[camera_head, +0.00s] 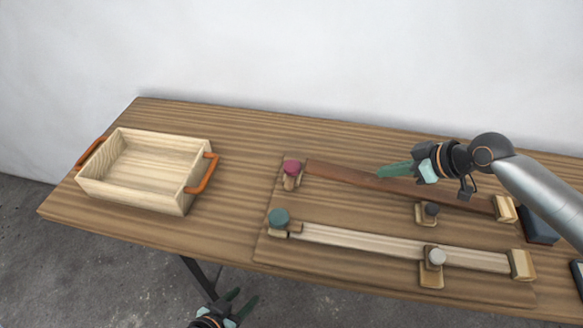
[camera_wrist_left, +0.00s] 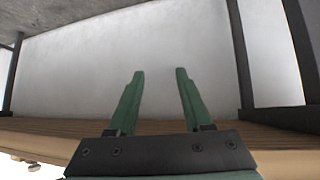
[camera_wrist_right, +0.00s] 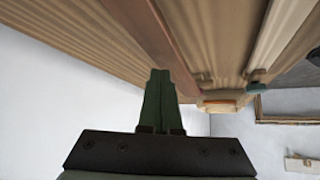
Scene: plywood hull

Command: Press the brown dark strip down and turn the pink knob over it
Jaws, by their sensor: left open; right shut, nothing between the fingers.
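The brown dark strip (camera_head: 340,174) runs across the board, its left end beside the pink knob (camera_head: 292,167) and its right end at a pale block (camera_head: 504,209). The knob stands on a small wooden post; I cannot tell if the strip's left end is raised. My right gripper (camera_head: 380,173) is shut and empty, its tips over the middle-left of the strip; contact is unclear. In the right wrist view the strip (camera_wrist_right: 160,35) runs just beyond the fingertips (camera_wrist_right: 160,72). My left gripper (camera_head: 240,298) is open and empty, low in front of the table.
A pale strip (camera_head: 390,244) with a teal knob (camera_head: 279,217) lies nearer me on the board. A dark knob (camera_head: 432,209) and a grey knob (camera_head: 437,257) stand beside the strips. A wooden crate (camera_head: 187,204) with orange handles is at left. Table between crate and board is clear.

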